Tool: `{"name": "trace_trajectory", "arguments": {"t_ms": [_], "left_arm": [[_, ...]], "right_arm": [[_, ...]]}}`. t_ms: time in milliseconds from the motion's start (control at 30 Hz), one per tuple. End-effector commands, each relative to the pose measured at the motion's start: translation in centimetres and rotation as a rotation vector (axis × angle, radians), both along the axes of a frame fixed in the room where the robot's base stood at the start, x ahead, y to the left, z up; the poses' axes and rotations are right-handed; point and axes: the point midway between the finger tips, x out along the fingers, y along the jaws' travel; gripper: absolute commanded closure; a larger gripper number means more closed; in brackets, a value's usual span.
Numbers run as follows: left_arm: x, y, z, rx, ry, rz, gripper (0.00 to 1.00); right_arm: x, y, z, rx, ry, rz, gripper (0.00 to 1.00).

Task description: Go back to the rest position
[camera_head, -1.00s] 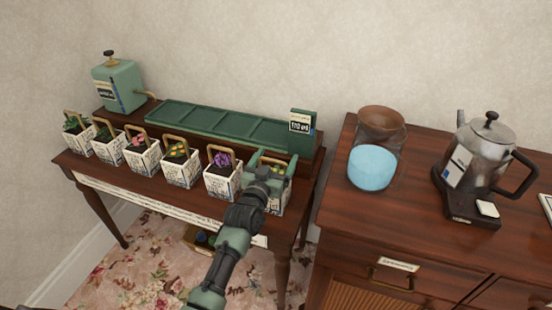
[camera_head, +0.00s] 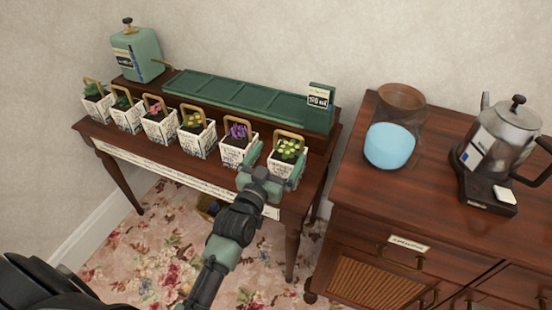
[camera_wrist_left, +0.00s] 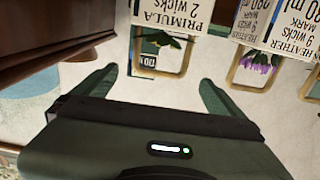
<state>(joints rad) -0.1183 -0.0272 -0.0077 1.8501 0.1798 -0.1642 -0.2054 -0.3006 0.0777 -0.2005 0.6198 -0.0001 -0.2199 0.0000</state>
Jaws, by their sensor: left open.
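My left gripper (camera_head: 268,180) is open and empty, just in front of the rightmost white planter (camera_head: 283,168), which has yellow flowers and a tan handle. In the left wrist view, which looks upside down, its two fingers (camera_wrist_left: 158,76) are spread. The planter (camera_wrist_left: 172,20) there carries a "PRIMULA 2 wicks" label, and its handle is apart from the fingers. The purple-flowered planter (camera_head: 237,150) stands beside it. My right gripper is not in view.
Several more labelled planters (camera_head: 159,127) line the dark table. Behind them are a green trough (camera_head: 235,95) and a green tank (camera_head: 137,55). A wooden cabinet (camera_head: 385,225) on the right holds a blue-filled glass vessel (camera_head: 390,147) and a metal kettle (camera_head: 500,135). Patterned carpet lies in front.

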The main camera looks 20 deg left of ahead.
Motion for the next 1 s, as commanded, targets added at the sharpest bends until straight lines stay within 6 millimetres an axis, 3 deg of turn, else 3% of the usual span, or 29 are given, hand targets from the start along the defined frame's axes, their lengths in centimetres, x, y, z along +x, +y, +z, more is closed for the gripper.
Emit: {"name": "trace_trajectory", "arguments": {"t_ms": [167,633,767,867,1000], "left_arm": [[-1.2,0.0,0.1,0.001,-0.001,0.0,0.0],[-1.3,0.0,0.0,0.0,0.0,0.0,0.0],[-2.0,-0.3,-0.8,0.008,0.05,-0.015,0.0],[-4.1,-1.0,-3.1,0.024,0.184,-0.05,0.0],[-10.1,-1.9,-7.6,0.062,0.483,-0.104,0.0]], "right_arm": [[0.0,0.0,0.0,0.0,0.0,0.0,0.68],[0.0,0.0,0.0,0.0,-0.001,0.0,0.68],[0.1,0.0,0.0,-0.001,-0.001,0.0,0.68],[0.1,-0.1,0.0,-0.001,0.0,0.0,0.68],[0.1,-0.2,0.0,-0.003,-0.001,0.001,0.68]]}}
